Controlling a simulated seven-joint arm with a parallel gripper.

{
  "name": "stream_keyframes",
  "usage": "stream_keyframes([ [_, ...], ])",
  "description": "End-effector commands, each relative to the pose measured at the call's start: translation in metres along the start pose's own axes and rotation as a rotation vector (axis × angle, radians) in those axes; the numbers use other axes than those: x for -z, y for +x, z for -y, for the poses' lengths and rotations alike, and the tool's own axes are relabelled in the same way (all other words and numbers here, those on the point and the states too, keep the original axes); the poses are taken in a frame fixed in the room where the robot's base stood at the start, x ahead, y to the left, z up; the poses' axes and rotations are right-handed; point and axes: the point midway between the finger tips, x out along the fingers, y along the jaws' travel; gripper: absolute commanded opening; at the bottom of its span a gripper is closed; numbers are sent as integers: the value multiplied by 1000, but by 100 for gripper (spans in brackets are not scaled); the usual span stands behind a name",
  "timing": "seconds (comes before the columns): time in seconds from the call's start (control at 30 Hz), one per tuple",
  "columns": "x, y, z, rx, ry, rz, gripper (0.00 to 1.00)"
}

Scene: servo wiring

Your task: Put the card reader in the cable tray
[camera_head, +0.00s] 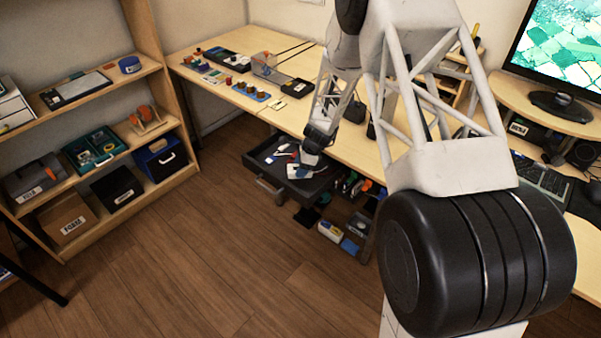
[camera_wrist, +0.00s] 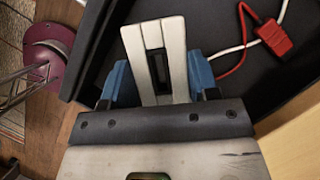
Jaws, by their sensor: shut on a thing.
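My gripper (camera_head: 304,168) is over the open black drawer under the desk. In the wrist view its blue fingers (camera_wrist: 159,80) are shut on a white piece with a dark slot (camera_wrist: 153,40), which looks like the card reader. The piece sticks out beyond the fingertips, over or in the dark drawer; whether it touches the floor of the drawer I cannot tell. The drawer (camera_head: 262,166) holds cables and looks like the cable tray. A red connector (camera_wrist: 275,38) with red and white cables lies in it, to the right of the held piece.
The desk top (camera_head: 275,103) above the drawer carries boxes and small parts. Lower bins (camera_head: 335,230) stand below and right of the drawer. A shelf unit (camera_head: 95,140) is at the left. A dark red round base (camera_wrist: 48,45) shows in the wrist view.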

Motion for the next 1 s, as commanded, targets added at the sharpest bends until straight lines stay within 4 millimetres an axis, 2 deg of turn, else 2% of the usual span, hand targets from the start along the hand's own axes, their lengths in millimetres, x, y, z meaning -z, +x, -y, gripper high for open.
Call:
stream_keyframes([
  [0.23, 10, 23, -1, -2, 1, 1, 26],
  [0.73, 12, 28, 0, -1, 1, 0, 26],
  [0.77, 12, 28, 0, 0, 1, 0, 58],
  [0.9, 12, 28, 0, 0, 1, 0, 79],
  [1.0, 12, 28, 0, 0, 1, 0, 80],
])
